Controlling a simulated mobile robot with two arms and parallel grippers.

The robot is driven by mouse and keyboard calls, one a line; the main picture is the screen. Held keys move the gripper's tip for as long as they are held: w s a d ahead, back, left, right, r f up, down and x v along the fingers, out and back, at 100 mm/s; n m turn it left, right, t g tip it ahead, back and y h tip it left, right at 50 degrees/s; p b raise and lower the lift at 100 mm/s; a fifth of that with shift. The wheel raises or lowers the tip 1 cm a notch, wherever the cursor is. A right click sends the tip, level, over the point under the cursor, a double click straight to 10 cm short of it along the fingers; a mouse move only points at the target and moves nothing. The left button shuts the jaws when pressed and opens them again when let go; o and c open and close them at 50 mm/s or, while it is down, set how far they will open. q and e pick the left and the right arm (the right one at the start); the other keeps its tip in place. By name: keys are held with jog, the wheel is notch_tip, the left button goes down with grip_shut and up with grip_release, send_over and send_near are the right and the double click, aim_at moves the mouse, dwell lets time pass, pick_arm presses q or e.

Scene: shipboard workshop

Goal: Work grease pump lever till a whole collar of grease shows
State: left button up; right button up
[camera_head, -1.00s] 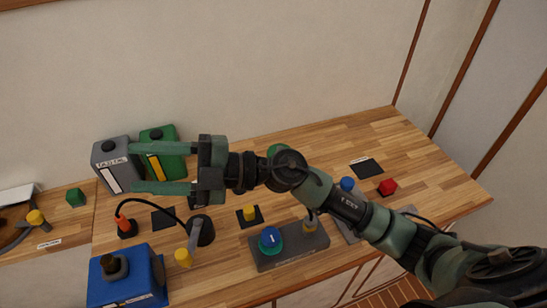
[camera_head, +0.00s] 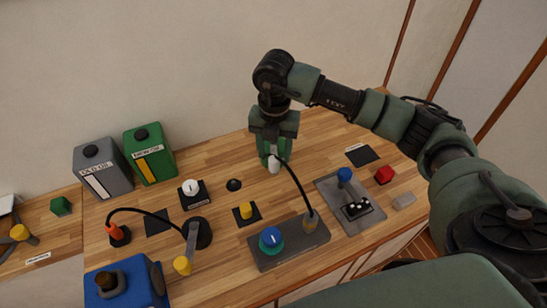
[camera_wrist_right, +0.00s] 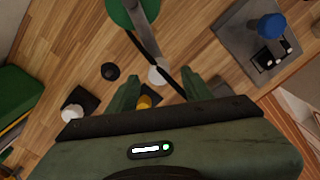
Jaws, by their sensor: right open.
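A green pump body (camera_wrist_right: 128,10) with a grey lever (camera_wrist_right: 148,38) shows at the top of the right wrist view; the lever ends in a white knob (camera_wrist_right: 157,71). In the head view my right gripper (camera_head: 268,158) points down, hiding most of the pump; the white knob (camera_head: 273,165) shows at its fingertips. The gripper is open, with the knob in the gap between its fingers; contact cannot be told. A black hose (camera_head: 294,180) runs to a fitting (camera_head: 310,221) on a grey block (camera_head: 291,247), which bears a teal, blue-topped knob (camera_head: 271,240). No grease collar is clearly visible. My left gripper is not in view.
Grey (camera_head: 103,168) and green (camera_head: 149,153) cans stand at the back left. A yellow piece (camera_head: 245,210) sits nearby on a black pad.

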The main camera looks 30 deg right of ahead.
aim_at(274, 159)
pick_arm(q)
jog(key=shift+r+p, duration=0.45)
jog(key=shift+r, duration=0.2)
pick_arm(e)
jog(key=shift+f, duration=2.1)
